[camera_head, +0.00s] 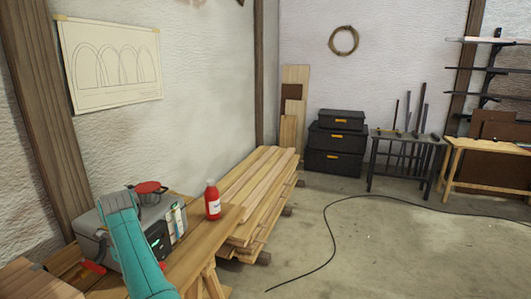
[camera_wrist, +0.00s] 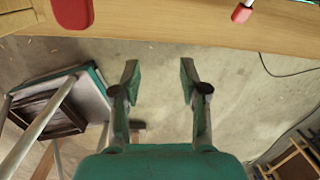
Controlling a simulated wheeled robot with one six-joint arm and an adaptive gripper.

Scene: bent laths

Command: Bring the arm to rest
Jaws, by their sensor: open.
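In the wrist view my gripper (camera_wrist: 159,88) is open, its two fingers apart with only bare concrete floor seen between them. Nothing is held. The edge of a wooden bench top (camera_wrist: 200,28) runs across the top of that view, beyond the fingertips. In the head view my teal arm reaches up from the bottom over the bench (camera_head: 205,250) at the lower left; the gripper's fingers cannot be made out there.
A red bottle (camera_head: 212,200) stands on the bench beside a grey case (camera_head: 90,222). Stacked boards (camera_head: 262,190) lie behind. A black cable (camera_head: 330,225) crosses the open floor. Black boxes (camera_head: 336,140) and a metal stand (camera_head: 405,140) are at the back.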

